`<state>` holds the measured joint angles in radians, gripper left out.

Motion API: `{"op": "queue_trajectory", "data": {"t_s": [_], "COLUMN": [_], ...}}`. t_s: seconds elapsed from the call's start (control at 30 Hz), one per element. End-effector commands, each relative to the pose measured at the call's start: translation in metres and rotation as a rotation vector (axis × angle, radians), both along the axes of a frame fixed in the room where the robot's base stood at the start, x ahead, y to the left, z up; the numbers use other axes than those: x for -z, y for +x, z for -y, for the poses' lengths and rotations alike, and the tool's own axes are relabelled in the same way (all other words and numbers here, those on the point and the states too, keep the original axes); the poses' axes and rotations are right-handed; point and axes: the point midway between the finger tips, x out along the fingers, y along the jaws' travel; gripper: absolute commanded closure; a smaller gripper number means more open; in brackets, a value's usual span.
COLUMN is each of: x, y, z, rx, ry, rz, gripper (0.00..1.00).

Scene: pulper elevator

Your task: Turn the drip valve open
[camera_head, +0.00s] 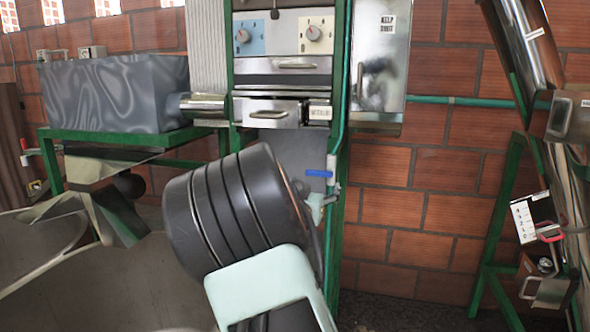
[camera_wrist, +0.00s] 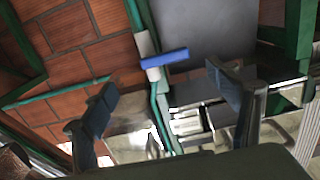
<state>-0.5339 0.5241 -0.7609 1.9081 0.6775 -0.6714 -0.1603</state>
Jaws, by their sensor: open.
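The drip valve has a blue lever handle (camera_head: 320,173), on a green pipe running down the green-framed machine at the centre of the head view. The handle lies roughly level there. In the wrist view, the blue handle (camera_wrist: 165,58) shows ahead, between the lines of my two fingers, with the pipe behind it. My gripper (camera_wrist: 161,80) is open and empty, its dark fingers wide apart on either side of the handle. I see no contact; the exact distance is unclear.
The machine's panel has two knobs (camera_head: 314,33), with a drawer handle (camera_head: 269,115) below. A metal cabinet (camera_head: 382,62) hangs to the right. A grey tank (camera_head: 115,95) stands left on a green frame. Brick wall (camera_head: 420,200) and open floor lie right of the valve.

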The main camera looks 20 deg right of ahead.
Motion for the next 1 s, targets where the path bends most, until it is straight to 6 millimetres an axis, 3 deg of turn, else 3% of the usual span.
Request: {"op": "queue_trajectory", "data": {"t_s": [0.17,0.7,1.0], "x": [-0.003,-0.002,-0.003], "y": [0.010,0.077,0.092], "z": [0.001,0.047,0.056], "rx": [0.004,0.003,0.002], "ry": [-0.022,-0.020,-0.019], "rz": [0.013,0.012,0.012], "gripper": [0.20,0.20,0.20]}}
